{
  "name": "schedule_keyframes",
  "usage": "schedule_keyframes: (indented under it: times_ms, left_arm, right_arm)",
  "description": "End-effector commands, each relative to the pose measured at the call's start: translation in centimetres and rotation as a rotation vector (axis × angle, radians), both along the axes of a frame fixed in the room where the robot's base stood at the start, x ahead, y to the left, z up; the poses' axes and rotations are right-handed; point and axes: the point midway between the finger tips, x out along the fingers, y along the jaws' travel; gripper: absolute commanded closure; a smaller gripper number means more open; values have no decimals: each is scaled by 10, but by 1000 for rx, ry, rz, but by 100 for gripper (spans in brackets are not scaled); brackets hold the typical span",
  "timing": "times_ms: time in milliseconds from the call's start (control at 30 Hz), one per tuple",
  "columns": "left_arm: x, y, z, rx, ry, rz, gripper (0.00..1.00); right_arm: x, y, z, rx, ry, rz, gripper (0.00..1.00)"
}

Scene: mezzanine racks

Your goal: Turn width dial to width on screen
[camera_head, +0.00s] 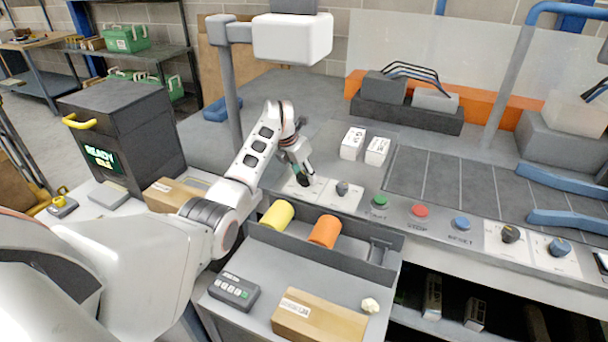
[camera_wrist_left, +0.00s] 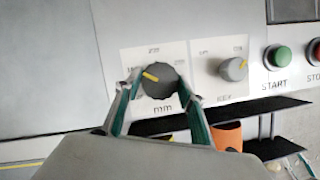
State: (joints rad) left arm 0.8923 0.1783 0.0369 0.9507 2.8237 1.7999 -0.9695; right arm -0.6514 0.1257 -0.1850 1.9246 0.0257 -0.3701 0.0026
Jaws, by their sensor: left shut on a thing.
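The width dial (camera_wrist_left: 161,84) is a dark round knob with a yellow pointer mark on a white plate lettered "mm" in the left wrist view. Its mark points to the left and slightly up. My left gripper (camera_wrist_left: 160,88) has one finger on each side of the dial and is shut on it. In the head view my left gripper (camera_head: 302,178) reaches down to the console and mostly hides the dial. My right gripper is out of view.
A second dial (camera_wrist_left: 233,69) sits right beside, then the green START button (camera_wrist_left: 278,56). A red stop button (camera_head: 420,210), a blue reset button (camera_head: 461,223) and two more knobs follow rightward. Yellow (camera_head: 277,214) and orange (camera_head: 324,231) rolls lie in front, below the console.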

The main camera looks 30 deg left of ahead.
Motion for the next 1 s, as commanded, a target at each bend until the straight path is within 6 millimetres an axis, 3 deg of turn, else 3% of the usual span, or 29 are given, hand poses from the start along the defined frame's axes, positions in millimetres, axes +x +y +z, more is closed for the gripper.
schedule_keyframes:
  times_ms: [567,1000]
  left_arm:
    - [2,1,-3,-7,1,-491,82]
    - [3,2,-9,-7,4,-831,82]
  right_arm:
    - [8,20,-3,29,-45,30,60]
    - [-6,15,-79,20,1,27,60]
